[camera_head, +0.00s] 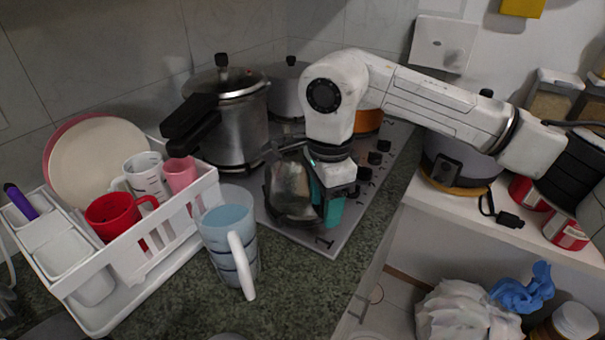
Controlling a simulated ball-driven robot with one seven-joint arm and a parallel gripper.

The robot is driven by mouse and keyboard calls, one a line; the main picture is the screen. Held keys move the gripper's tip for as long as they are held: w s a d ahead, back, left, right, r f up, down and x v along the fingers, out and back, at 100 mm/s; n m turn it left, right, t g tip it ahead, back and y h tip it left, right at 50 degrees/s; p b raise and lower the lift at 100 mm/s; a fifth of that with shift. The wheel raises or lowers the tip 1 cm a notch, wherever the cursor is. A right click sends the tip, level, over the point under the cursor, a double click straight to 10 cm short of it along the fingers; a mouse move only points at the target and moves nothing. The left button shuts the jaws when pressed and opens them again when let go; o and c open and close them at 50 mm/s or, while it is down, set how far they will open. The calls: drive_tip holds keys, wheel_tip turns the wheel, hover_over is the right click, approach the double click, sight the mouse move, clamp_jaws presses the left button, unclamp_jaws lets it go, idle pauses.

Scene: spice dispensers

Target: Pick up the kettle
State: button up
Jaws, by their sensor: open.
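The kettle (289,188) is a shiny metal vessel on the front of the stove top, with a dark base and a spout pointing to the upper left. My gripper (328,205) is at the kettle's right side, pointing down, with teal fingers. The fingers overlap the kettle's right edge in the picture. The gripper is open. My arm and wrist cover the kettle's upper right, so its handle is hidden or hard to make out. I cannot tell whether the fingers touch it.
A pressure cooker (238,125) stands behind the kettle to the left, with an orange pot (369,120) behind my wrist. A blue measuring jug (228,225) and a white dish rack (120,262) stand left on the counter. The granite front (300,285) is clear.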

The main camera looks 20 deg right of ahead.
clamp_jaws()
idle(0.4)
drive_tip(key=shift+r, duration=0.1)
idle(0.9)
